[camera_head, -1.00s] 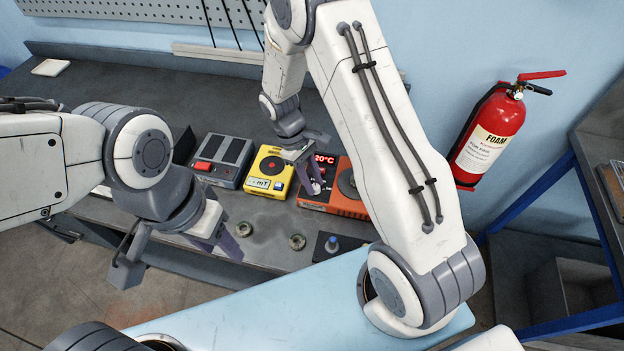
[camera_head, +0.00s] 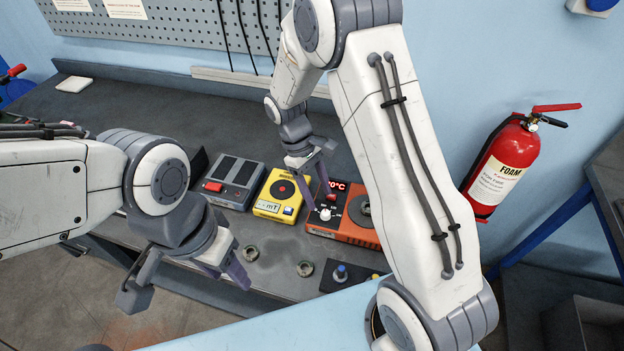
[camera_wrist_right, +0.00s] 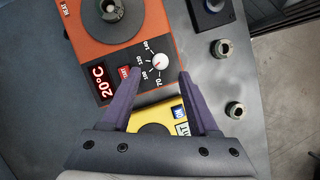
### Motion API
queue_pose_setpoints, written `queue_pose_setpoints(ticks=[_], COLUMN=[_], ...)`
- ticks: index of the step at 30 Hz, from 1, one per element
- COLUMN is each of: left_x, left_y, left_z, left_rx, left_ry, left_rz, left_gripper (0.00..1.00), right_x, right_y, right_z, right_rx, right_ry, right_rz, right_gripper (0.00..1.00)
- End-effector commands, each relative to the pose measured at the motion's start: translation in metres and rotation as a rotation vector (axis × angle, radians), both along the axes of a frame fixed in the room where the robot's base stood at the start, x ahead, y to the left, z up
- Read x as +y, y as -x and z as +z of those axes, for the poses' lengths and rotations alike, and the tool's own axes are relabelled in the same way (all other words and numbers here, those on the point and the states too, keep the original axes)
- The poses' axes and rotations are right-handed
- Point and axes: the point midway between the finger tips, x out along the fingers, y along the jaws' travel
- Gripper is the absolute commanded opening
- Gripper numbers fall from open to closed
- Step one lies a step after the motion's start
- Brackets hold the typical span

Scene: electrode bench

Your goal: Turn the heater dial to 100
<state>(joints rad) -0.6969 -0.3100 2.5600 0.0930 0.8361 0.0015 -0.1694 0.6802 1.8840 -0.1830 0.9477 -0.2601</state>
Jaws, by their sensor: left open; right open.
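The orange heater (camera_head: 365,235) stands on the grey bench with a red display (camera_head: 335,185). The display reads 20°C in the right wrist view (camera_wrist_right: 98,82). Its white dial (camera_head: 326,214) shows in the right wrist view (camera_wrist_right: 159,62) with printed numbers beside it. I cannot tell which number the dial points to. My right gripper (camera_head: 316,182) is open above the heater's left part. In the right wrist view its fingertips (camera_wrist_right: 159,74) lie to either side of the dial's line, apart from the dial. My left gripper (camera_head: 222,273) is open and empty by the bench's front edge.
A yellow device (camera_head: 270,207) and a grey device with a red button (camera_head: 228,183) stand left of the heater. Small metal rings (camera_head: 305,268) and a dark plate with a blue-topped knob (camera_head: 340,272) lie in front. A fire extinguisher (camera_head: 500,165) hangs at right.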

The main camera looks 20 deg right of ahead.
Motion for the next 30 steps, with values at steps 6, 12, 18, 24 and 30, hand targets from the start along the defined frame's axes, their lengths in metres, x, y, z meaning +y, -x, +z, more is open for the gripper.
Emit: queue_pose_setpoints(ticks=[6,12,18,24,30], left_x=[0.000,0.000,0.000,0.000,0.000], left_y=[0.000,0.000,0.000,0.000,0.000], left_z=[-0.010,-0.012,-0.011,-0.011,-0.011], left_rx=[0.000,0.000,0.000,0.000,0.000], left_ry=[0.000,0.000,0.000,0.000,0.000], left_rz=[-0.001,-0.001,-0.001,-0.001,-0.001], left_gripper=[0.50,0.50,0.50,0.50,0.50], right_x=[0.009,0.012,0.012,0.012,0.017], right_y=[-0.014,-0.019,-0.019,-0.019,-0.016], right_z=[0.036,0.053,0.055,0.055,0.059], right_rx=[-0.004,-0.002,0.000,0.000,-0.009], right_ry=[-0.001,-0.001,0.000,0.000,-0.004], right_rz=[-0.001,0.000,0.000,0.000,0.003], right_gripper=[0.61,0.61,0.61,0.61,0.61])
